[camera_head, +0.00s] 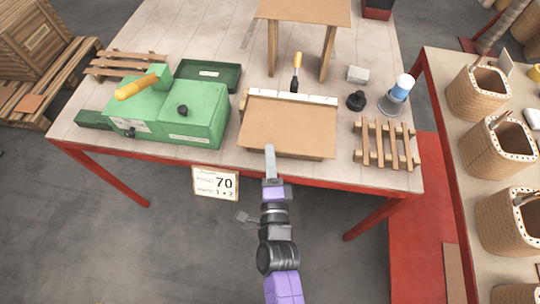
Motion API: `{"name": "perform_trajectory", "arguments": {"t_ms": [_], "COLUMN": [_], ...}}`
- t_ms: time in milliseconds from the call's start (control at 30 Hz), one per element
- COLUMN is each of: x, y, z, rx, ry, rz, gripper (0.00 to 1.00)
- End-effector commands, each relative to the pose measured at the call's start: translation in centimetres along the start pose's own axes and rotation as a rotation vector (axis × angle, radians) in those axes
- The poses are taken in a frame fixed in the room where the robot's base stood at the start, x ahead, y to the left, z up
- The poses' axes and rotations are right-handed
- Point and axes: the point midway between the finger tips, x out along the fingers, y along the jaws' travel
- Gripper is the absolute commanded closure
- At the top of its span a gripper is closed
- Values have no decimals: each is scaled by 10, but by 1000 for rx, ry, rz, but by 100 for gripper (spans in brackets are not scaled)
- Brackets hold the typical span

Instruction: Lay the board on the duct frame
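A flat brown board (290,123) is at the front middle of the table, in front of a row of white blocks (318,99). Pale wood shows along its front and left edges. I cannot tell whether it rests on this wood or is held just above it. My gripper (270,151) reaches up from below, its grey finger end at the board's front edge. Only one finger shows clearly, so its opening and any grip on the board are hidden. A slatted wooden frame (383,158) lies right of the board. I cannot tell which wooden piece is the duct frame.
A green machine (205,128) with a yellow handle stands left of the board. A wooden stand (303,10), a yellow-handled tool (296,66), a black knob (356,100) and a blue-white bottle (402,88) are nearby. Baskets (478,92) line the right table (440,62).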

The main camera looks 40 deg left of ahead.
Motion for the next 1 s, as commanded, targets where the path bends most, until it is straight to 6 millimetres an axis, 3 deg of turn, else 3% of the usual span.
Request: {"name": "perform_trajectory", "arguments": {"t_ms": [67,467,1000], "x": [0,-2,-40], "y": [0,2,3], "z": [0,0,0], "rx": [0,1,2], "ry": [0,0,0], "rz": [0,2,2], "gripper": [72,72,72]}}
